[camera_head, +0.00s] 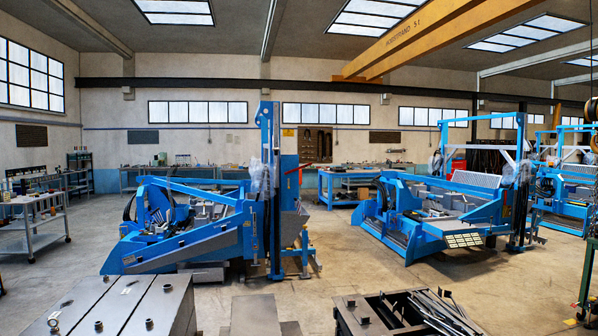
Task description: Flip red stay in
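A small red bar (298,170), which may be the red stay, slants out from the right side of the tall blue column of the nearer blue sieve frame (190,242). The bar is small and far off, so I cannot tell how it is fixed. A second blue sieve frame (440,212) stands further right, with a small red part (449,160) near its upright frame. Neither of my grippers shows in the head view.
Grey metal cabinets (118,306) and an open box of metal scraps (410,312) stand in the foreground. A trolley (33,222) is at the left. Workbenches line the back wall. Bare concrete floor (345,262) lies between the two machines.

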